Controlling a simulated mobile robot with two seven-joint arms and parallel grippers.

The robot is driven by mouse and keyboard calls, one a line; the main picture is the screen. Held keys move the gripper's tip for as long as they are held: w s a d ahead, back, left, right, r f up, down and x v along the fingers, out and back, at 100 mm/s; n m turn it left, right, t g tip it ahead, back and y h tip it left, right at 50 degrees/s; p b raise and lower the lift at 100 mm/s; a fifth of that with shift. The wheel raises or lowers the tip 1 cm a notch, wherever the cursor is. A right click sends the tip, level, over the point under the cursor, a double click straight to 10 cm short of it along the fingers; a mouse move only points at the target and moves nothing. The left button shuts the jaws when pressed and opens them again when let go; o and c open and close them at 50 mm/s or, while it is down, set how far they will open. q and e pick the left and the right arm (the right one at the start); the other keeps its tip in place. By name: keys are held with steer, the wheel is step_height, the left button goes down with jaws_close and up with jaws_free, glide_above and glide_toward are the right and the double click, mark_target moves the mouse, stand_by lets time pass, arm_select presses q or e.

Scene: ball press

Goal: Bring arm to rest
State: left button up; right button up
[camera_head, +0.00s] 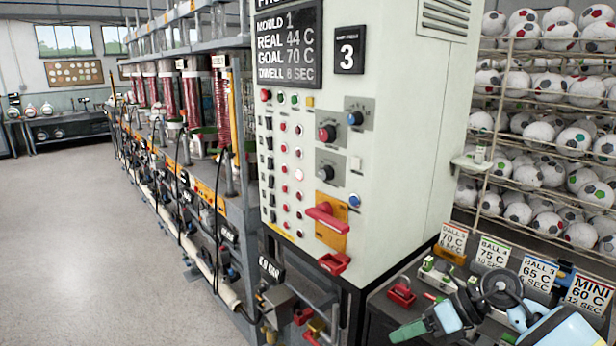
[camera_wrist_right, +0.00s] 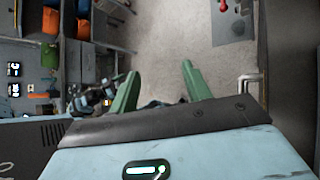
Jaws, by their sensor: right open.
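My right arm (camera_head: 555,328) comes in at the lower right of the head view, light blue and black. My right gripper (camera_head: 410,330) is low in that view, in front of the bench with the cards. One green finger shows clearly there. In the right wrist view, both green fingers of the right gripper (camera_wrist_right: 160,78) stand apart, with nothing held between them. Grey floor (camera_wrist_right: 165,45) shows beyond them. My left gripper is in neither view.
A white control cabinet (camera_head: 390,150) with knobs and a red handle (camera_head: 328,218) stands left of the gripper. Setting cards (camera_head: 492,252) stand on the bench beside my arm. Ball racks (camera_head: 540,130) are behind. Open floor (camera_head: 70,220) lies at left.

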steer(key=s+a+f+m+t+y, duration=0.2)
steer(key=s+a+m+y, duration=0.35)
steer(key=a, duration=0.25)
steer(key=s+d+f+m+t+h, duration=0.5)
steer(key=f+m, duration=0.3)
steer(key=m, duration=0.7)
steer(key=s+d+f+m+t+h, duration=0.2)
steer(key=s+f+m+t+h, duration=0.5)
steer(key=m, duration=0.8)
steer(key=s+d+f+m+g+h, duration=0.2)
steer(key=s+f+m+g, duration=0.4)
steer(key=s+f, duration=0.4)
steer(key=shift+s+f, duration=0.25)
steer(key=shift+s, duration=0.8)
steer(key=shift+c, duration=1.3)
steer(key=shift+s+d, duration=0.1)
